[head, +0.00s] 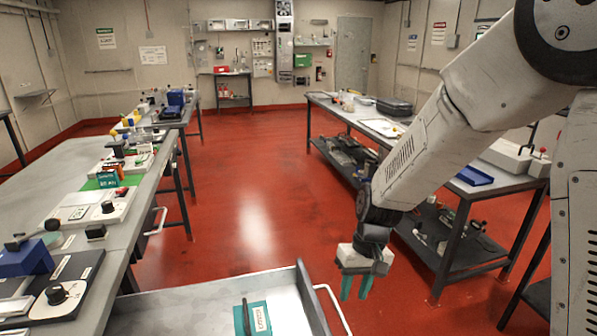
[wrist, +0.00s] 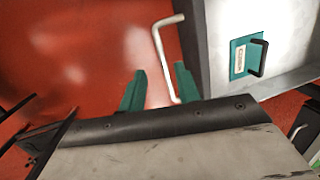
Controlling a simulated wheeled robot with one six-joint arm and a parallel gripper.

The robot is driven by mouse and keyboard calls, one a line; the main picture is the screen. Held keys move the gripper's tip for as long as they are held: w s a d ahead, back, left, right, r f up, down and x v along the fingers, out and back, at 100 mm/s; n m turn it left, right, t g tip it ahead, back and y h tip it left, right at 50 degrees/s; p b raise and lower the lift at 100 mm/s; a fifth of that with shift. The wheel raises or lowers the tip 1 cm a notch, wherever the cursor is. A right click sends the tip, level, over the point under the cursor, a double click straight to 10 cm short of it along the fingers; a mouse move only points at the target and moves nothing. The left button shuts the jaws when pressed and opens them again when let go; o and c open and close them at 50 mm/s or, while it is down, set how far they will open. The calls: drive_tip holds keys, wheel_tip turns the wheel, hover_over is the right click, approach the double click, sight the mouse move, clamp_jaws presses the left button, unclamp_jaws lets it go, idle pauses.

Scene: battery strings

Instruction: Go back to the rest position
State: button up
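My gripper (head: 356,288) hangs at the end of my arm, above the red floor and just right of the metal tray's right corner. Its two teal fingers point down, apart, with nothing visible between them. In the wrist view my gripper (wrist: 159,72) also shows its fingers spread. The white bar handle (wrist: 166,60) of the tray passes behind the gap, and I cannot tell how far below it lies.
The grey metal tray (head: 190,297) holds a teal piece (head: 253,318) with a dark handle and white label. A long grey bench (head: 50,170) with devices runs along the left. Right benches (head: 355,119) carry boxes and parts. The red floor (head: 245,190) between is clear.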

drive_tip(key=s+d+r+m+t+h, duration=0.1)
drive_tip(key=s+d+r, duration=0.4)
drive_tip(key=s+r, duration=0.5)
drive_tip(key=s+d+r+m+t+h, duration=0.1)
drive_tip(key=s+d+r+t, duration=0.1)
drive_tip(key=s+d+r, duration=0.4)
drive_tip(key=s+r, duration=0.4)
drive_tip(key=s, duration=0.2)
drive_tip(key=shift+r, duration=0.2)
drive_tip(key=shift+d, duration=0.1)
